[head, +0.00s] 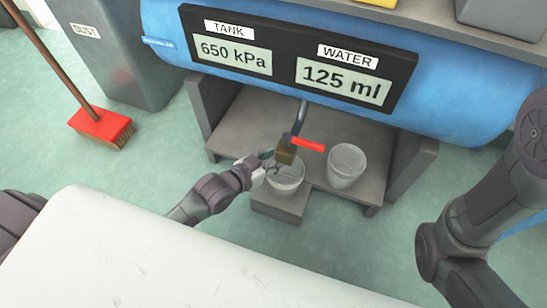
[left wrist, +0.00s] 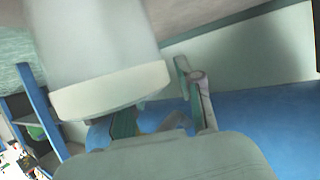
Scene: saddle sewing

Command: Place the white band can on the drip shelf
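A pale can (head: 286,180) stands at the front middle of the grey shelf unit, below the valve and over a low grey step (head: 279,209). In the left wrist view, a can with a cream-white band (left wrist: 110,92) fills the upper left, very close. My left gripper (head: 266,160) is at this can's rim, on its left side. Its fingers (left wrist: 165,112) look spread apart, with one partly hidden by the can; I see no clear grip. A second, clear-looking can (head: 346,163) stands to the right on the grey shelf (head: 318,175). My right gripper is out of view.
A brass valve with a red handle (head: 308,145) hangs from the blue tank (head: 165,28), close above the first can. The tank panel (head: 300,62) reads 650 kPa and 125 ml. A white surface (head: 150,250) fills the lower left. A broom (head: 100,123) and dust bin (head: 115,50) stand left.

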